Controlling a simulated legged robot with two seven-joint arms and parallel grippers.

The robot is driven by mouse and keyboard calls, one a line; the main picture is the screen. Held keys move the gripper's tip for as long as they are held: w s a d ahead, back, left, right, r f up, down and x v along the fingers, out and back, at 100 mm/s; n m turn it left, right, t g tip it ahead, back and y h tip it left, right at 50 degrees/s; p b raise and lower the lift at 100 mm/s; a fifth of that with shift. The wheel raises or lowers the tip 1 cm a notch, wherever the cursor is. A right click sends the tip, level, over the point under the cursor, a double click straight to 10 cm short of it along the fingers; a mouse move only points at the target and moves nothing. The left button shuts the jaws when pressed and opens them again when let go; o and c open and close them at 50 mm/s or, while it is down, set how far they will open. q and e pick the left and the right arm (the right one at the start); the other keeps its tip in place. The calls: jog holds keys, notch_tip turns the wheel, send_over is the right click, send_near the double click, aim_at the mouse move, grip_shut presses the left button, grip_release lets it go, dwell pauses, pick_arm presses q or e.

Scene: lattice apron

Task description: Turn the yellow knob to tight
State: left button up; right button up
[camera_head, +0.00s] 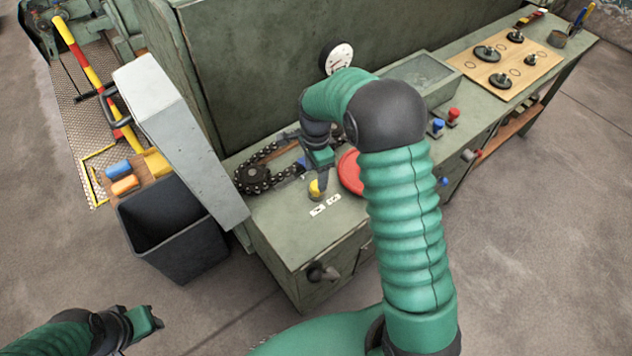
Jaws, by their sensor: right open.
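The yellow knob (316,188) stands on the green cabinet top, behind two small white labels (325,205) whose marks are too small to read. My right gripper (322,180) points down right at the knob, its fingers above or around it; I cannot tell whether they touch. It is open. My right arm covers part of the cabinet top. My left gripper (148,318) is low at the left, over the floor and far from the knob; its jaw gap cannot be made out.
A chain with a sprocket (253,178) lies left of the knob. A red disc (351,172) is close on its right, partly behind my arm. A grey panel (180,140) and a dark bin (172,235) stand left. Red and blue buttons (437,127) are further right.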

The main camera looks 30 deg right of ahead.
aim_at(315, 186)
jog(key=f, duration=0.3)
jog(key=shift+s+a+f, duration=0.15)
jog(key=shift+a+f, duration=0.1)
jog(key=shift+f, duration=0.15)
jog(key=shift+d+f, duration=0.3)
jog(key=shift+d, duration=0.2)
jog(key=shift+a+r, duration=0.1)
jog(key=shift+a, duration=0.15)
jog(key=c, duration=0.8)
grip_shut()
